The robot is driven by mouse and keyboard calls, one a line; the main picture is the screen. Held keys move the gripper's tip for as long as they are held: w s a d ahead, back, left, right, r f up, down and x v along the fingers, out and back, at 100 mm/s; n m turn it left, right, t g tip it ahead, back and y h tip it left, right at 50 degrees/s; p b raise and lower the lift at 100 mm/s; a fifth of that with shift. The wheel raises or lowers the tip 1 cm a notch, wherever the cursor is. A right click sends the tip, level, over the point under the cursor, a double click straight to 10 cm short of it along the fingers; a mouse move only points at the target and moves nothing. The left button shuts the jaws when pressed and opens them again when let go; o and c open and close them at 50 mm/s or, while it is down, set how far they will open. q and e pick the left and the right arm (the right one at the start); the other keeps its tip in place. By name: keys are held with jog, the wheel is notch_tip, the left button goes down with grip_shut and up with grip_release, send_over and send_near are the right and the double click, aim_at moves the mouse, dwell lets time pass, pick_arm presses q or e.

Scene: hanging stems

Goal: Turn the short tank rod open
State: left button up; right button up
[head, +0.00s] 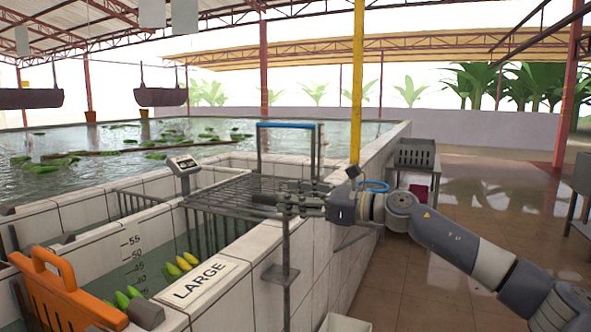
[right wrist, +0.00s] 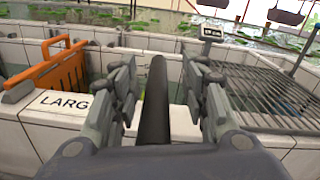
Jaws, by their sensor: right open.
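A grey upright rod (head: 286,246), which I take to be the short tank rod, stands at the tank wall in the head view, with a flat plate (head: 281,274) partway down. My right gripper (head: 268,204) reaches in from the right at the rod's upper end. In the right wrist view the dark rod (right wrist: 155,110) stands between the two open fingers of my right gripper (right wrist: 160,76), with a visible gap on each side. The gripper hides part of the rod's top in the head view. My left gripper is not in view.
A metal grate (head: 235,187) lies over the tank behind the gripper, near a blue-topped frame (head: 290,125). An orange slotted panel (head: 62,295) and a LARGE sign (head: 199,281) are at lower left. A yellow pole (head: 357,80) and grey crate (head: 414,153) are beyond.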

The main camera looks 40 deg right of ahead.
jog(key=shift+d+r, duration=0.15)
jog(key=shift+r, duration=3.95)
